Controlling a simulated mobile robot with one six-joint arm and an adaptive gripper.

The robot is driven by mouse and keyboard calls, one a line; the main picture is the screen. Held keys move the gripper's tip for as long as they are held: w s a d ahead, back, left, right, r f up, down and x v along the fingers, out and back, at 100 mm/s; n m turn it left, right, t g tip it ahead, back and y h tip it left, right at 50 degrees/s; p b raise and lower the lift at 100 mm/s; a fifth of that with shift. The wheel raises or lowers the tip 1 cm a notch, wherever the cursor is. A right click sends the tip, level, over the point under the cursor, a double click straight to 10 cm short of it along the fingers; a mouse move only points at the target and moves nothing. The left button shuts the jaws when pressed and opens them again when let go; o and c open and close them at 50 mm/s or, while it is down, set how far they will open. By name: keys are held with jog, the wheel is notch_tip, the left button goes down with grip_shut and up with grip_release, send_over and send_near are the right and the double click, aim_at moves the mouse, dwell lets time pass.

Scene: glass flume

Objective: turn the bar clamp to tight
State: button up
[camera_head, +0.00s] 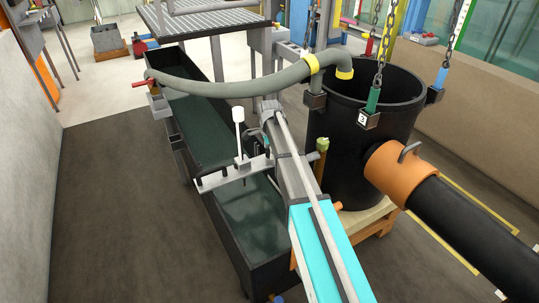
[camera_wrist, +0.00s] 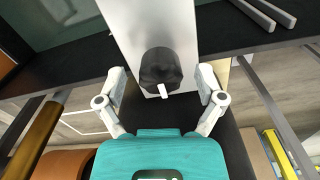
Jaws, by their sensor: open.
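In the wrist view a round black knob (camera_wrist: 160,66) with a short white lever or pointer sits on a pale grey plate (camera_wrist: 150,22). I take it to be part of the bar clamp. My gripper (camera_wrist: 163,84) is open, with one pale finger on each side of the knob. Gaps show between the fingers and the knob, and nothing is held. In the head view a pale crossbar (camera_head: 228,174) with small dark fittings lies across the flume (camera_head: 252,225). My arm covers its right end, and I cannot make out my gripper or the knob there.
A white-topped upright (camera_head: 239,130) stands on the crossbar. A grey hose (camera_head: 235,89) arches over the flume to a big black tub (camera_head: 375,150) on the right. Chains hang over the tub. A thick black pipe (camera_head: 455,215) lies at right. The floor at left is clear.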

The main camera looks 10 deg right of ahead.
jog(key=shift+f, duration=0.15)
jog(key=c, duration=1.1)
jog(key=shift+c, duration=0.2)
